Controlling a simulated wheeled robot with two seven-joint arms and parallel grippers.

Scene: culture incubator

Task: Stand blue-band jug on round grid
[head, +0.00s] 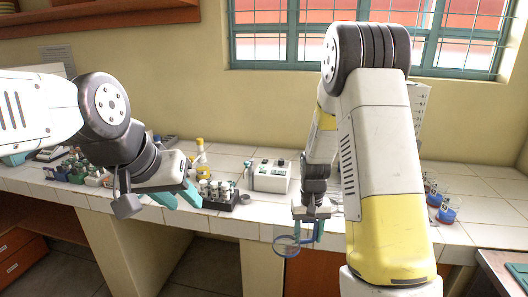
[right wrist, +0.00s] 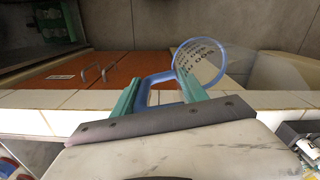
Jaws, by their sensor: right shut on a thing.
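The blue-band jug (head: 287,246) is clear, with a blue rim and blue handle, and hangs in front of the counter's front edge. In the right wrist view the jug (right wrist: 203,62) shows dark printed marks and lies beyond the fingertips. My right gripper (head: 308,230) is shut on its handle, which sits between the teal fingers (right wrist: 160,82). My left gripper (head: 180,198) is empty at the counter's front edge on the left, its teal fingers apart. I cannot make out the round grid; my right arm hides part of the counter.
A white device (head: 269,177) stands on the tiled counter (head: 262,212). Left of it are a dark tube rack (head: 218,198) and a yellow bottle (head: 202,160). Beakers with blue and red contents (head: 447,212) stand at the right. Coloured racks (head: 75,172) stand at the far left.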

